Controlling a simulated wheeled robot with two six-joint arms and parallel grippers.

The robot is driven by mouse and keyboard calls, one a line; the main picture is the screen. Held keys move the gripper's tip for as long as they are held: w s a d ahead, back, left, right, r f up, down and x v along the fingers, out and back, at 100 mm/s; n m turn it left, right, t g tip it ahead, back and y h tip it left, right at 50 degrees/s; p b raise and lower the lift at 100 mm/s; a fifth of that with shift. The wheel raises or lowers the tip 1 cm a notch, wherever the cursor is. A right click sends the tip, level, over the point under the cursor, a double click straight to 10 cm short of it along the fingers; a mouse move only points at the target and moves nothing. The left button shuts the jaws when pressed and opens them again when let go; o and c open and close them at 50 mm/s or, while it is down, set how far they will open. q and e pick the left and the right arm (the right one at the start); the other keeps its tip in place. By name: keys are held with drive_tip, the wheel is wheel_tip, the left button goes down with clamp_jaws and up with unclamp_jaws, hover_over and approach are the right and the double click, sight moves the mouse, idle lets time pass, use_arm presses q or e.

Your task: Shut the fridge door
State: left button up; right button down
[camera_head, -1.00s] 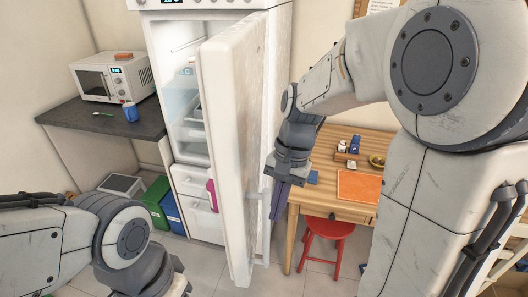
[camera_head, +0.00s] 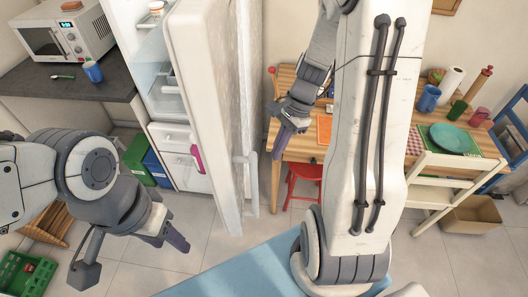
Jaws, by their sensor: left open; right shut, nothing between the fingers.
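The white fridge door (camera_head: 198,95) stands open and juts toward me, and its outer face with a handle (camera_head: 245,175) is turned to the right. The lit fridge interior (camera_head: 155,65) shows to the left of the door, above white drawers with a magenta handle (camera_head: 196,158). My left gripper (camera_head: 132,258) is open and empty, low in front of the fridge and left of the door. My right gripper (camera_head: 280,142) is shut and empty to the right of the door, apart from it in the picture and in front of the wooden table.
A dark counter (camera_head: 85,88) with a microwave (camera_head: 65,38) and blue mug (camera_head: 93,71) is left of the fridge. A red stool (camera_head: 304,174) stands right of the door. Green and blue bins stand beside the fridge, and a green crate (camera_head: 22,275) is at lower left.

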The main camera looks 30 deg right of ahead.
drive_tip(key=shift+s+a+r+p, duration=0.15)
drive_tip(key=shift+a+p, duration=0.15)
drive_tip(key=shift+a, duration=0.7)
drive_tip(key=shift+s+a+p, duration=0.1)
drive_tip(key=shift+a+p, duration=0.15)
drive_tip(key=shift+a, duration=0.7)
